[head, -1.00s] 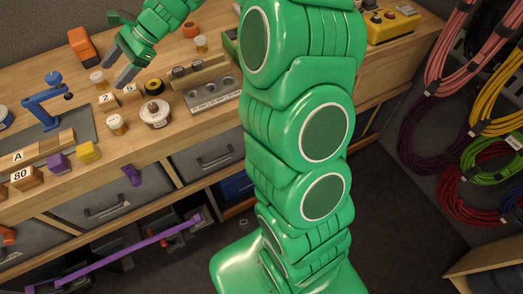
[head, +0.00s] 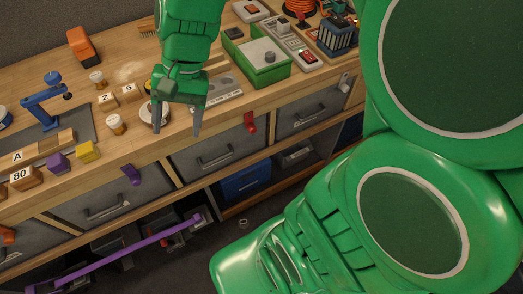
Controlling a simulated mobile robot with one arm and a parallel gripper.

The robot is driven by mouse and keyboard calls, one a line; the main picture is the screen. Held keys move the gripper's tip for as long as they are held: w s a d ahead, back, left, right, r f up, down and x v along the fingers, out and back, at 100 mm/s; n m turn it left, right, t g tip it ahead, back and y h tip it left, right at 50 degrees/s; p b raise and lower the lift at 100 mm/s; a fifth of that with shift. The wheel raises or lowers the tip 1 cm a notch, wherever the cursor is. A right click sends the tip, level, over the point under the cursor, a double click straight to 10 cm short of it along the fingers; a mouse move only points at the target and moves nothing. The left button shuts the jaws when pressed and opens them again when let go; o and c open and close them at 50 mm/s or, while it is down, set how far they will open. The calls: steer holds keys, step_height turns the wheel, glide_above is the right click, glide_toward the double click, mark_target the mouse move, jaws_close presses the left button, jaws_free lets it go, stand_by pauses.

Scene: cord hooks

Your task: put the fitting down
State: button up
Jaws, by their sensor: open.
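My gripper (head: 177,118) is open over the front part of the wooden workbench, its two fingers pointing down and well apart. I see nothing held between the fingers. No thing in view can be clearly told as the fitting. A small grey round piece (head: 270,57) sits in the green tray (head: 284,72), to the right of my gripper. A white round pot (head: 147,114) is partly hidden behind the left finger. A grey plate with round recesses (head: 224,88) shows just right of the gripper and is partly hidden by it.
The workbench (head: 120,145) holds numbered blocks, small jars, a blue lamp-like stand (head: 45,108) and coloured cubes at left. Electrical boxes (head: 297,48) stand at back right. Drawers (head: 215,150) are below. A small ring (head: 243,222) lies on the floor.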

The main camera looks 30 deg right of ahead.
steer(key=s+d+f+n+h, duration=0.1)
steer(key=s+d+n+h, duration=0.3)
steer(key=s+d, duration=0.7)
steer(key=s, duration=0.3)
steer(key=shift+h, duration=0.3)
steer(key=shift+o, duration=0.5)
steer(key=shift+o, duration=1.2)
steer(key=shift+w+d+r, duration=0.1)
steer(key=shift+w, duration=0.1)
steer(key=shift+o, duration=1.3)
steer(key=w+r, duration=0.5)
steer(key=w, duration=0.7)
steer(key=shift+w+d+r+t, duration=0.2)
steer(key=shift+w+t, duration=0.1)
steer(key=w+d+r+t, duration=0.1)
steer(key=w+d+r, duration=0.1)
steer(key=w, duration=1.4)
steer(key=w+d+r, duration=0.2)
steer(key=w, duration=1.5)
steer(key=w+d+f, duration=0.2)
steer(key=w, duration=0.4)
steer(key=w+d+f, duration=0.1)
steer(key=w+f, duration=0.2)
steer(key=w, duration=0.3)
steer(key=shift+w+f, duration=0.1)
steer(key=shift+f, duration=4.6)
